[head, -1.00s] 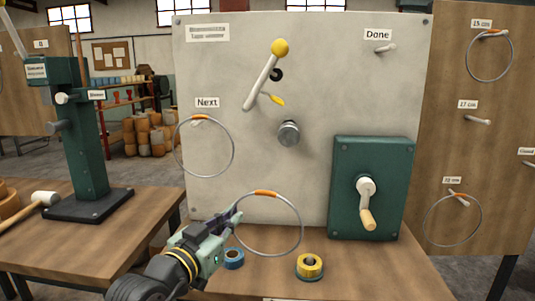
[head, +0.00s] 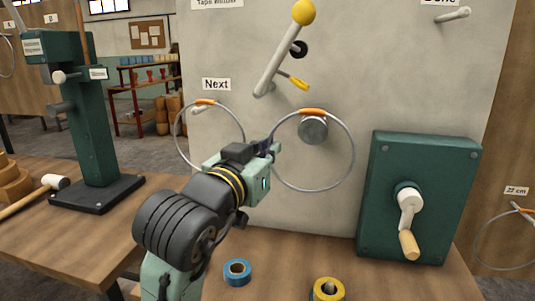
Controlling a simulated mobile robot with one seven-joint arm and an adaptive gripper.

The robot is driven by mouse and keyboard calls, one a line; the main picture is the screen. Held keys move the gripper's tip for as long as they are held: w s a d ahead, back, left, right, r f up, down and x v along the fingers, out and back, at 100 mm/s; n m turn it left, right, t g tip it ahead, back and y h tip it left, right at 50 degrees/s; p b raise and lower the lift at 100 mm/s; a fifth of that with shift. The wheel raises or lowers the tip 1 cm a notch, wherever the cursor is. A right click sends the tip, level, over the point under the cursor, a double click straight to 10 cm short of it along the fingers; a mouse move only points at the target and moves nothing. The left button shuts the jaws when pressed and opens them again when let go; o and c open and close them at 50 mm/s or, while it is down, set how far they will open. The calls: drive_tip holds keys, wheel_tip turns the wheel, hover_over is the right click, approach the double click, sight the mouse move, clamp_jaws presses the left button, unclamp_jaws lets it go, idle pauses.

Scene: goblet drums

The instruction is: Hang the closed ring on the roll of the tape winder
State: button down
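The closed ring (head: 312,112), a thin grey hoop with an orange wrap at its top, is upright in front of the white panel. My gripper (head: 268,149) is shut on its left side; the fingertips are small and partly hidden. The tape winder's roll (head: 314,131), a short grey metal cylinder, shows inside the upper part of the hoop, just under the orange wrap. I cannot tell whether the ring is around the roll or still in front of it, nor whether they touch.
Another ring (head: 205,102) hangs on the peg under the "Next" label. A yellow-knobbed lever (head: 282,50) is above the roll. A green crank box (head: 420,170) stands to the right. Blue tape (head: 237,268) and yellow tape (head: 328,290) lie on the bench below.

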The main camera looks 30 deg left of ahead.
drive_tip(key=w+a+f+b, duration=0.1)
drive_tip(key=w, duration=0.5)
drive_tip(key=shift+a+f, duration=0.2)
drive_tip(key=shift+a, duration=0.2)
drive_tip(key=shift+w, duration=0.1)
idle(0.5)
drive_tip(key=c, duration=1.7)
unclamp_jaws()
drive_tip(key=s, duration=0.8)
drive_tip(key=s+d, duration=0.1)
drive_tip(key=s, duration=0.3)
drive_tip(key=shift+f, duration=0.1)
